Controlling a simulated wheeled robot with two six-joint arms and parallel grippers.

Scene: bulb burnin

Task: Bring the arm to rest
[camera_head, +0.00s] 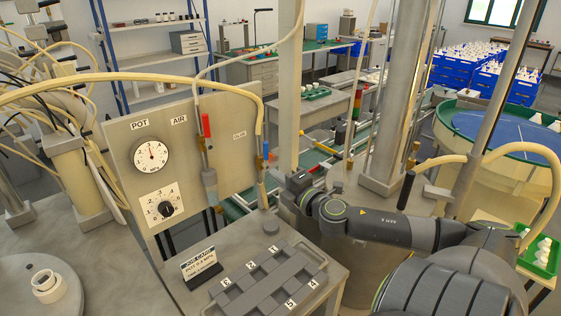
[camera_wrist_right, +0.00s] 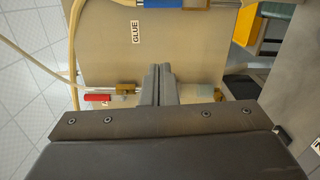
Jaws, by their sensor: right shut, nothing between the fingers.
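My right arm (camera_head: 385,228) reaches in from the lower right of the head view, across the bench. My right gripper (camera_head: 274,166) is beside the right edge of the upright gauge panel (camera_head: 190,140); its fingertips are hard to make out there. In the right wrist view its fingers (camera_wrist_right: 158,78) are shut together and empty, in front of the panel's face (camera_wrist_right: 185,50) with the GLUE label. I cannot tell whether they touch the panel. My left gripper is not in view.
A hose with a red-handled valve (camera_head: 206,126) hangs on the panel; a red handle (camera_wrist_right: 97,98) shows in the wrist view. A grey numbered tray (camera_head: 270,280) and a job card (camera_head: 199,265) are on the bench. A metal post (camera_head: 289,90) stands close behind the gripper.

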